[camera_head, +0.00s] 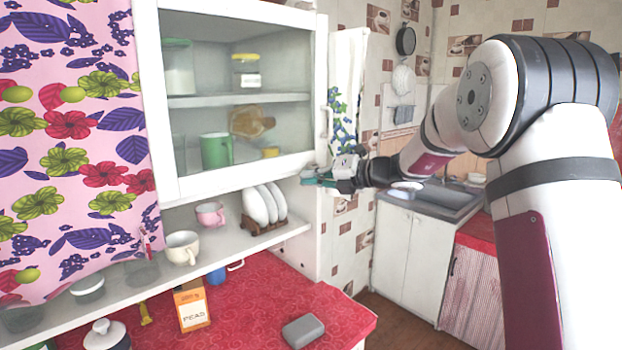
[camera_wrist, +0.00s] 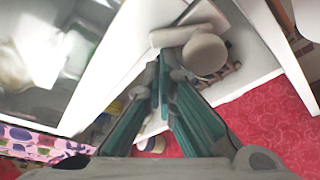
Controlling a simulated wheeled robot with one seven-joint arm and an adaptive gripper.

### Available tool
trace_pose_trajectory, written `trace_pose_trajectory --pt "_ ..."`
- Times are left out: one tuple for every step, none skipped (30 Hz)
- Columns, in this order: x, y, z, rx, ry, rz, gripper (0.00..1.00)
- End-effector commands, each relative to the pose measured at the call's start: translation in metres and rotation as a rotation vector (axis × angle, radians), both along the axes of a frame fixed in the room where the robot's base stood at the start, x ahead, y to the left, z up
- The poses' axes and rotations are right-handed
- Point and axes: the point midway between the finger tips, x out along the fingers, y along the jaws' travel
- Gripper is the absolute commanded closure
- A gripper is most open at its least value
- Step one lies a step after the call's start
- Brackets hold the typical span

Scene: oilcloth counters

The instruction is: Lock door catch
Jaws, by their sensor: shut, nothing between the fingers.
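The white cabinet door (camera_head: 245,184) with its glass pane stands closed, or nearly so, in the head view. In the wrist view, a pale bar with a rounded knob (camera_wrist: 205,55) sits beside the white door frame (camera_wrist: 110,75); it looks like the door catch. Whether it is locked I cannot tell. My gripper (camera_head: 314,177) is at the door's lower right corner and hides the catch area in the head view. In the wrist view, my gripper (camera_wrist: 168,80) has its teal fingers shut and empty, with the tips just below and left of the knob. Contact is unclear.
A plate rack (camera_head: 265,205) with white plates stands on the open shelf below, with a pink cup (camera_head: 210,214) and a cream cup (camera_head: 183,247). The red counter (camera_head: 255,318) lies lower. A door handle (camera_head: 327,122) is above my gripper. A floral curtain (camera_head: 75,140) hangs left.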

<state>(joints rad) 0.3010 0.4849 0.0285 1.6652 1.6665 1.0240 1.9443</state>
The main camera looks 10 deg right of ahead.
Motion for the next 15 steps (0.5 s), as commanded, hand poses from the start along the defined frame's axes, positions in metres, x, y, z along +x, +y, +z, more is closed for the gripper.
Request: trace_pose_trajectory --pt "0.0 -0.001 0.001 0.025 0.014 -0.001 1.0" --pt "0.0 -0.001 0.002 0.04 0.023 -0.002 1.0" --pt "0.0 -0.002 0.003 0.062 0.036 -0.002 1.0" --pt "0.0 -0.002 0.003 0.079 0.045 -0.001 1.0" --pt "0.0 -0.002 0.004 0.095 0.053 -0.001 1.0" --pt "0.0 -0.002 0.005 0.116 0.065 -0.001 1.0" --pt "0.001 -0.002 0.006 0.13 0.073 -0.002 1.0" --pt "0.001 -0.003 0.007 0.146 0.082 -0.002 1.0" --pt "0.001 -0.003 0.008 0.165 0.093 -0.002 1.0" --pt "0.001 -0.003 0.009 0.162 0.09 -0.002 1.0" --pt "0.001 -0.003 0.01 0.159 0.09 -0.001 1.0" --pt "0.001 -0.003 0.011 0.159 0.09 -0.001 1.0" --pt "0.001 -0.003 0.011 0.159 0.089 -0.001 1.0" --pt "0.002 -0.004 0.012 0.159 0.089 -0.001 1.0" --pt "0.002 -0.004 0.013 0.159 0.089 -0.001 1.0"
